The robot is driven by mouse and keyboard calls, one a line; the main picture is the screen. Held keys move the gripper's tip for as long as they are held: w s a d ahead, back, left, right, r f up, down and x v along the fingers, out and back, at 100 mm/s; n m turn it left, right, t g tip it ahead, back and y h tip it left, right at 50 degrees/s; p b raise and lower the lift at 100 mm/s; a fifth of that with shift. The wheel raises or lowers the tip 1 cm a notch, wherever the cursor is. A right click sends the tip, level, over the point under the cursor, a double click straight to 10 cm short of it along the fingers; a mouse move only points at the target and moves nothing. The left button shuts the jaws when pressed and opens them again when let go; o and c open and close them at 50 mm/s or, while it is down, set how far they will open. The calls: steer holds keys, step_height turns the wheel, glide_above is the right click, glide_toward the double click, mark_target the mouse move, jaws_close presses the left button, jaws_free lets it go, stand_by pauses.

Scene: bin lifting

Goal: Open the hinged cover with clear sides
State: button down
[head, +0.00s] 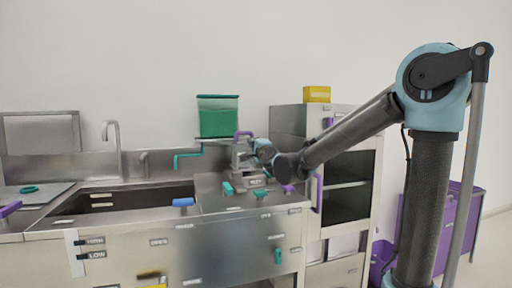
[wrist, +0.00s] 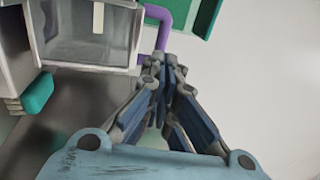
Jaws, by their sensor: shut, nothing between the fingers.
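The cover (wrist: 85,32) is a grey-framed box with clear sides at the upper left of the wrist view. It looks down, with its lower edge close to the body below. A purple handle (wrist: 167,18) arches out from its right side. In the head view the handle (head: 243,134) tops the small grey unit (head: 241,158) on the counter. My gripper (wrist: 162,62) has its fingers together and empty, close by the handle's lower end. I cannot tell whether they touch. In the head view my gripper (head: 258,150) is beside the unit, partly hidden by my wrist.
A green container (head: 218,118) stands on a shelf behind the unit. A sink (head: 120,198) lies to the left, and a steel cabinet (head: 367,170) with a yellow box (head: 317,94) on top stands to the right.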

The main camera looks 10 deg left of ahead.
mark_target(246, 133)
steer(key=x, duration=0.9)
steer(key=shift+w+a+r, duration=0.15)
steer(key=shift+w+r, duration=0.2)
steer(key=w+a+r, duration=0.1)
steer(key=w, duration=0.1)
steer(key=w+a+r, duration=0.1)
steer(key=w, duration=0.1)
steer(key=w+a+r, duration=0.2)
steer(key=shift+w, duration=0.2)
steer(key=shift+f+x, duration=0.2)
steer(key=shift+x, duration=2.05)
steer(key=shift+f+x, duration=0.2)
steer(key=shift+x, duration=2)
